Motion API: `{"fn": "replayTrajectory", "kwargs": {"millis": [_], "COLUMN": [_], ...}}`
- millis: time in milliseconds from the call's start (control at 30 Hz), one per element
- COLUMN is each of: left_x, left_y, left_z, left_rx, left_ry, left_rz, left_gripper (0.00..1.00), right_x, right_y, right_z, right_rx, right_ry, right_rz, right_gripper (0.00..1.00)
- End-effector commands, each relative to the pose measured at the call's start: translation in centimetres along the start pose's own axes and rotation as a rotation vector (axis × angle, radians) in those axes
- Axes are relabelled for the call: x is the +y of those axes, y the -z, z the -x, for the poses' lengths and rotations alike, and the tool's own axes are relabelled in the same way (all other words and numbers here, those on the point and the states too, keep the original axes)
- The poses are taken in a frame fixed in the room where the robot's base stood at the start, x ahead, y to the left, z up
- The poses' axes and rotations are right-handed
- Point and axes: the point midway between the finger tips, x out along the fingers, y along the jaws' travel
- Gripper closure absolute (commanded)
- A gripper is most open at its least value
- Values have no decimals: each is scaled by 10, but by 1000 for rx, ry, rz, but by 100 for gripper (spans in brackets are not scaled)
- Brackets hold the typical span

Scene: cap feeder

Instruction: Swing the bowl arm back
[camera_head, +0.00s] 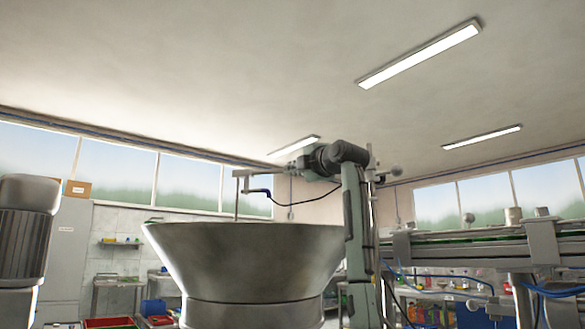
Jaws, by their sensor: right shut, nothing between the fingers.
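The large grey metal bowl (243,262) stands in the middle of the view. The bowl arm (245,174) is a thin metal bar above it, with an upright rod at its left end reaching down inside the rim. A dark blue piece with a black cable hangs beside the rod. My right gripper (284,171) is above the bowl, shut and empty, close along the bar. I cannot tell whether it touches the bar. My right arm rises at the bowl's right side and hides part of the bar. My left gripper is not in view.
A post with a knob (396,171) stands just right of my right arm. A conveyor (460,248) runs off to the right, with blue tubes below. Shelves and benches line the back wall. The space above the bowl's left side is clear.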

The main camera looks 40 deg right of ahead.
Motion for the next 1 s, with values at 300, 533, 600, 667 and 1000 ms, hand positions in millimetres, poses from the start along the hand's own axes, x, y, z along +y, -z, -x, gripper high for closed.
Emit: {"fn": "replayTrajectory", "kwargs": {"millis": [300, 533, 600, 667, 1000], "left_x": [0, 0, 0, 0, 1], "left_y": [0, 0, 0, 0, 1], "left_z": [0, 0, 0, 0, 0], "left_rx": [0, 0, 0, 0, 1], "left_ry": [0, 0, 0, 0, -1], "left_rz": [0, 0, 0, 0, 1], "left_gripper": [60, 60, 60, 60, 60], "right_x": [-14, -16, -16, -16, -17], "right_y": [-44, -53, -54, -54, -47], "right_z": [-53, -59, -59, -59, -61], "right_rx": [-335, -392, -392, -392, -390], "right_ry": [49, 52, 52, 52, 52], "right_rz": [47, 56, 56, 56, 56], "right_gripper": [100, 100, 100, 100, 100]}}
